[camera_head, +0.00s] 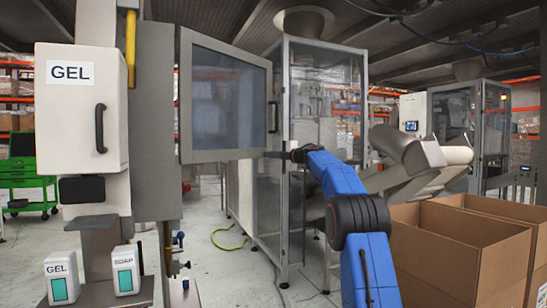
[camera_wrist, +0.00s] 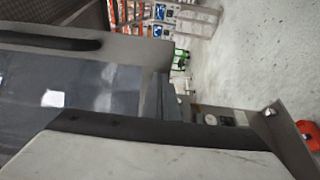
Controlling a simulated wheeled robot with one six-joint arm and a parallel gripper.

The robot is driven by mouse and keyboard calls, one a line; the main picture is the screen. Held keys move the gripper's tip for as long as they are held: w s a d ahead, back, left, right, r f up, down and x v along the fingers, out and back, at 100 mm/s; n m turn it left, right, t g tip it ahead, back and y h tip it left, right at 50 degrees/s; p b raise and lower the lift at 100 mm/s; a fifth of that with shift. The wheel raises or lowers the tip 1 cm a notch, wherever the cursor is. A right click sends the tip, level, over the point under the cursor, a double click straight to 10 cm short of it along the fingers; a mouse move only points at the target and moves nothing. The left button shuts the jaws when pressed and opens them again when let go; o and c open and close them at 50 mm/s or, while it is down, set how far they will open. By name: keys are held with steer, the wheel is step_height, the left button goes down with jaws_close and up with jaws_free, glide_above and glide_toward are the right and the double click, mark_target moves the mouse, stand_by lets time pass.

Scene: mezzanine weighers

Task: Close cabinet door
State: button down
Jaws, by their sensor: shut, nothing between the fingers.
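A cabinet door (camera_head: 225,155) with a grey frame and a dark window stands swung out, left of the glass-walled machine in the head view. A dark handle (camera_head: 272,117) shows at its right edge. My gripper (camera_head: 271,154) is at the lower right edge of the door, close to it; whether it touches cannot be told. It is shut and empty. In the wrist view the door's grey surface (camera_wrist: 140,48) and dark window fill the left side, with a dark bar-like handle (camera_wrist: 50,39) at the upper left. The fingertips are not clear there.
A white GEL cabinet (camera_head: 75,130) with a black handle stands at the left, with two small GEL and SOAP dispensers below. Open cardboard boxes (camera_head: 455,245) stand at the lower right. The glass-walled machine (camera_head: 320,100) is behind my arm. A yellow-green hose lies on otherwise open floor.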

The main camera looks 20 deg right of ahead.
steer(key=a+x, duration=0.1)
steer(key=x, duration=1)
steer(key=shift+s+a, duration=0.3)
steer(key=shift+s, duration=0.05)
